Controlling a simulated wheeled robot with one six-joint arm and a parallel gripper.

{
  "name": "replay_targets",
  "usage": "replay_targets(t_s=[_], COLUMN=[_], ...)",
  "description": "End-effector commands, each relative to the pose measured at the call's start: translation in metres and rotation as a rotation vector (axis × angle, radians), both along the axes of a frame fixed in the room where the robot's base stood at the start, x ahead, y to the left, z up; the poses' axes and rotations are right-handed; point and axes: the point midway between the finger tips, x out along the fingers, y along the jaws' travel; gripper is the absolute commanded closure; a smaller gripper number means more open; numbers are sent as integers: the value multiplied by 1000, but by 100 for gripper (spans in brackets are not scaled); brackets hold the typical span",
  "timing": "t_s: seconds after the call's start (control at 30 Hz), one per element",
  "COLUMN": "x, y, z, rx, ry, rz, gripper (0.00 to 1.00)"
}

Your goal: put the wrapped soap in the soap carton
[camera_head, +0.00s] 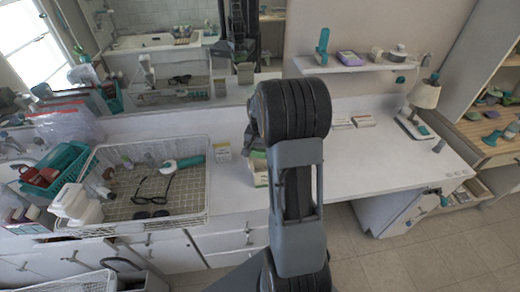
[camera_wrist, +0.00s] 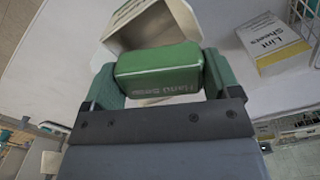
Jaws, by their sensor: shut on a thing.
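The wrapped soap (camera_wrist: 160,74) is a green block with "Hand Soap" lettering. My gripper (camera_wrist: 158,68) is shut on it, with one finger at each end. The soap carton (camera_wrist: 186,18) is a pale open box right beyond the soap in the wrist view, its mouth facing the soap. The soap overlaps the carton's opening in the picture; I cannot tell whether any of it is inside. In the head view my arm hides the gripper and the soap.
A Lint Sheets box (camera_wrist: 275,45) stands right of the carton in the wrist view. In the head view a wire basket (camera_head: 207,190) with glasses and bottles is left on the counter. The white counter (camera_head: 375,165) right of my arm is mostly clear. A shelf (camera_head: 350,65) hangs above.

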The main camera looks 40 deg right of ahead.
Motion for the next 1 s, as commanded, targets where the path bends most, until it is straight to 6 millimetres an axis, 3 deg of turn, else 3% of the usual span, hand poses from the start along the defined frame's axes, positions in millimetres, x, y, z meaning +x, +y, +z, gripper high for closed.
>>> replay_targets(t_s=[0.77,0.8,1.0], x=[0,0,0], y=[0,0,0], z=[-12,-12,-12], rx=[-1,0,0], ry=[-1,0,0], rz=[0,0,0], gripper=[47,16,0])
